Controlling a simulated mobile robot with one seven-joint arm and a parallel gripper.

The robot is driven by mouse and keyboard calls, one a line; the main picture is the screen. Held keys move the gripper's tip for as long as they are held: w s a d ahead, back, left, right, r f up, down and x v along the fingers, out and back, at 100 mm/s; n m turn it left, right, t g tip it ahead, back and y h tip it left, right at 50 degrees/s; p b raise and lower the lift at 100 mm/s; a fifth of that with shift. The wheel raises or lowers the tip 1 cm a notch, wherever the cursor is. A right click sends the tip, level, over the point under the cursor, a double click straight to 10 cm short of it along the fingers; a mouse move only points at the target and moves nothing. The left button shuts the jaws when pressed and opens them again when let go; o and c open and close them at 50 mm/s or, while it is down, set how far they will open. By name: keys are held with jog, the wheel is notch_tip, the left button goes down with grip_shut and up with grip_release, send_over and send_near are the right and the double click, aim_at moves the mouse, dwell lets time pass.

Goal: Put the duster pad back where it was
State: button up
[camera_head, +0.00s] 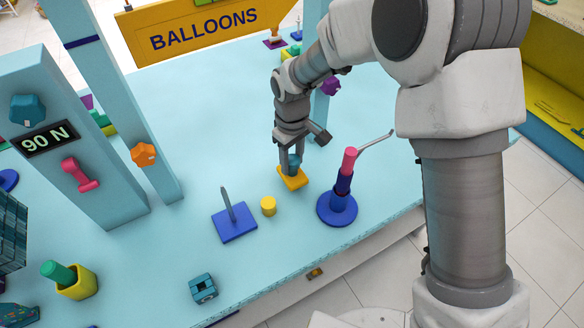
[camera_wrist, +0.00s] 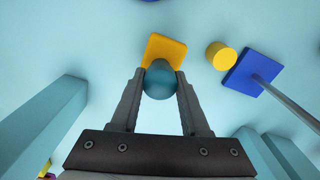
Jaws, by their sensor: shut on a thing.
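The duster pad appears to be the yellow square pad (camera_head: 293,179) with a round teal knob (camera_head: 294,160) on top. My gripper (camera_head: 289,150) points down at the middle of the table and is shut on the knob. In the wrist view the teal knob (camera_wrist: 160,79) sits between the two fingertips (camera_wrist: 160,85), with the yellow pad (camera_wrist: 165,48) showing beyond it. The pad is at or close to the table top; I cannot tell whether it touches.
A blue base with an upright grey spike (camera_head: 234,222) and a small yellow cylinder (camera_head: 268,206) stand left of the pad. A blue round stand with a pink top (camera_head: 348,160) and grey rod is close on the right. A pillar reading 90 N (camera_head: 75,145) stands left.

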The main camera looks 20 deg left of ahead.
aim_at(292, 169)
notch_tip(292, 169, down, 3)
jog(key=shift+f, duration=0.15)
jog(key=o, duration=1.2)
jog(key=shift+r, duration=0.2)
notch_tip(292, 169, up, 12)
jog(key=shift+f, duration=0.2)
jog(key=shift+r, duration=0.1)
